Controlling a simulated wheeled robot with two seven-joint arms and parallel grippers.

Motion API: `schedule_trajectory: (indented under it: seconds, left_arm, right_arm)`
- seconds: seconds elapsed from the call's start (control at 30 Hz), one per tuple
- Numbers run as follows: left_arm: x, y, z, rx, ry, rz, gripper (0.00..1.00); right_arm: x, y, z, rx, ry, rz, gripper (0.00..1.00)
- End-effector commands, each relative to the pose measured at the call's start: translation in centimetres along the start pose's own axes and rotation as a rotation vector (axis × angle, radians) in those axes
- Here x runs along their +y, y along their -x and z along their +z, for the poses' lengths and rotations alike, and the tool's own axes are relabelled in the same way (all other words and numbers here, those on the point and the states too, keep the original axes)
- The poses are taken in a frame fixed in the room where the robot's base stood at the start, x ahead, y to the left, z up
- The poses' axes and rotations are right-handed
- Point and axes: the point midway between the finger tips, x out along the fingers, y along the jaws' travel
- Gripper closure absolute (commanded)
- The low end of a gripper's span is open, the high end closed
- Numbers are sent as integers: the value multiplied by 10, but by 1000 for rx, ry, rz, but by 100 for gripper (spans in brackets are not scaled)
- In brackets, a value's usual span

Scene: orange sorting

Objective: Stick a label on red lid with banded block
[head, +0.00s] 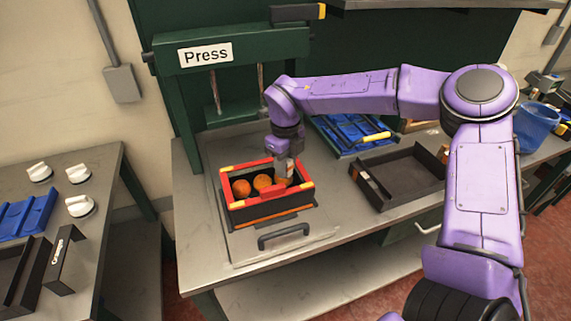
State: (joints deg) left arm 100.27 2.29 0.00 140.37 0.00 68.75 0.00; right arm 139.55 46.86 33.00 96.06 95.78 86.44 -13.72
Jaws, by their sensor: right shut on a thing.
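A black crate with a red top frame (262,196), yellow at its corners, sits on the grey bench under the press. A separate solid red lid cannot be made out. Oranges (241,188) show inside the frame. My right gripper (284,163) points down over the right end of the crate, inside or just above the red frame. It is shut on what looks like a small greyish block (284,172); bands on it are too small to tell. Whether the block touches the frame is unclear. My left gripper is out of view.
The green press (240,52) stands behind the crate. A black tray (403,182) and blue trays (350,135) lie to the right, beyond bare bench. The left table (103,215) holds white knobs.

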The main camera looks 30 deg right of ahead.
Motion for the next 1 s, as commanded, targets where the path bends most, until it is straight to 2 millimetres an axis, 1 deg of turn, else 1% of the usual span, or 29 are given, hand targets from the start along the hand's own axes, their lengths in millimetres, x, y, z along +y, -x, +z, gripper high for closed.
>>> schedule_trajectory:
  seconds: [0.07,0.73,0.8,1.0]
  left_arm:
    - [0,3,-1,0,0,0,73]
    - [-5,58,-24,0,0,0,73]
    - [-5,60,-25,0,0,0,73]
    - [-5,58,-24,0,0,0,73]
  right_arm:
    - [0,2,-1,4,0,1,100]
    - [0,68,0,1,-1,1,100]
    - [0,71,0,2,-1,1,100]
    - [0,70,0,2,-1,1,100]
